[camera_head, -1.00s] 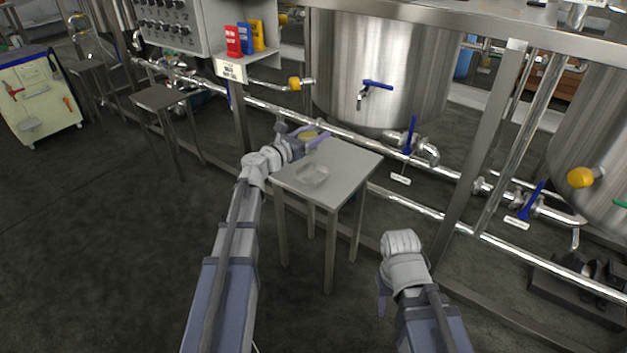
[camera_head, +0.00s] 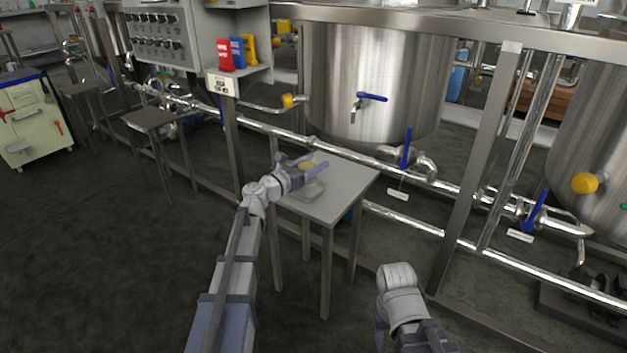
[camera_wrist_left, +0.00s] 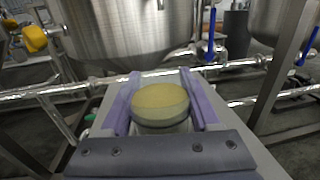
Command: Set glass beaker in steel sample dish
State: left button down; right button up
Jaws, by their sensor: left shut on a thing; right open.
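My left gripper (camera_head: 306,170) is shut on the glass beaker (camera_wrist_left: 160,104), which has yellowish contents, above the small steel table. In the left wrist view the beaker sits between the two purple fingers, and its lower part is partly hidden. Whether the beaker touches anything below cannot be told. My right gripper (camera_head: 380,325) is open, low at the right, mostly hidden by its wrist and away from the table.
The steel table (camera_head: 345,185) has bare room to the right of the dish. Behind it run steel pipes (camera_head: 350,150) with blue-handled valves and a large tank (camera_head: 375,70). A frame post (camera_head: 470,190) stands at the right. Another small table (camera_head: 150,119) stands at the left.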

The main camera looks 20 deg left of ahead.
pick_arm(q)
jog(key=shift+f+b, duration=1.95)
jog(key=shift+b, duration=0.05)
jog(key=shift+r, duration=0.15)
jog(key=c, duration=0.6)
grip_release()
jog(key=shift+f, duration=0.2)
jog(key=o, duration=0.5)
jog(key=shift+r, duration=0.1)
jog(key=shift+r, duration=0.2)
jog(key=v, duration=1.2)
jog(key=shift+f, duration=0.1)
